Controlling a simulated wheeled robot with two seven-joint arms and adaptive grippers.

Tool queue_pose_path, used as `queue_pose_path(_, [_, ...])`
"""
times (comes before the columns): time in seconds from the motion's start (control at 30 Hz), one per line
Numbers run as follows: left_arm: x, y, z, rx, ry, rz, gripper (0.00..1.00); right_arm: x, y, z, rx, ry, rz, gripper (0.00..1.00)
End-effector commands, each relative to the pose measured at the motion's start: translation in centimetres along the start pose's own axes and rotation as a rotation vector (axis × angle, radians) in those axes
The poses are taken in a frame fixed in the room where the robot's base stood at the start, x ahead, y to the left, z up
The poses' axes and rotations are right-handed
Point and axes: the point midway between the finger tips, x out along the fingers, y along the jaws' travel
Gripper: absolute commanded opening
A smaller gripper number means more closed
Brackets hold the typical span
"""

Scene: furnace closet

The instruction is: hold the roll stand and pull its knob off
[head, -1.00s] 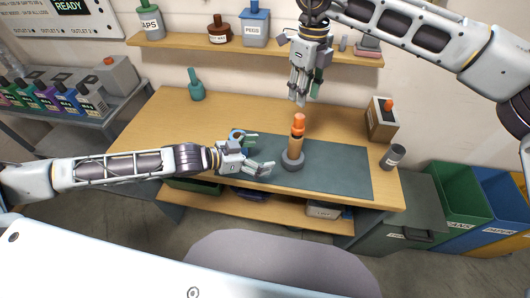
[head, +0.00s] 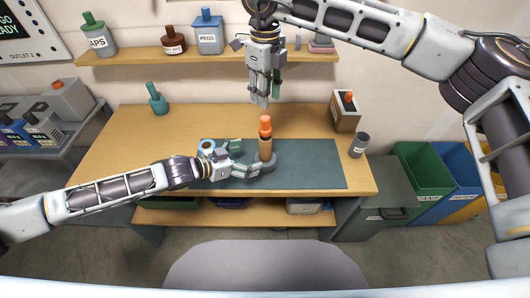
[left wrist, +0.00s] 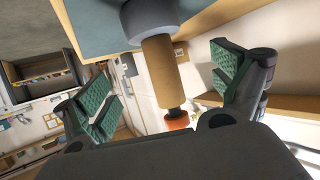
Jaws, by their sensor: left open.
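The roll stand has a grey round base, a brown roll (head: 265,147) and an orange knob (head: 265,121) on top. It stands upright on the dark mat. My left gripper (head: 252,164) is low beside it, its fingers reaching to either side of the roll. In the left wrist view the roll (left wrist: 160,70) lies between the two parted green-padded fingers (left wrist: 168,82), with a gap at each side; the knob (left wrist: 177,121) also shows there. My right gripper (head: 265,95) points down just above the knob, fingers parted and empty, apart from the knob.
The mat (head: 315,165) lies on a wooden workbench (head: 110,150). A teal bottle (head: 157,104) stands at back left, a wooden box (head: 345,116) and grey cup (head: 359,146) at right. A shelf (head: 130,59) with containers runs behind.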

Motion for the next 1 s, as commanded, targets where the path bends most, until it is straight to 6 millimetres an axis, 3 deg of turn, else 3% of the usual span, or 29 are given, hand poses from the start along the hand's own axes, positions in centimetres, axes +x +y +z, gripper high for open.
queue_pose_path(1.0, [7.7,0.1,0.0,-0.002,0.0,0.001,0.95,0.0,0.0,0.0,0.0,0.0,0.0,0.36])
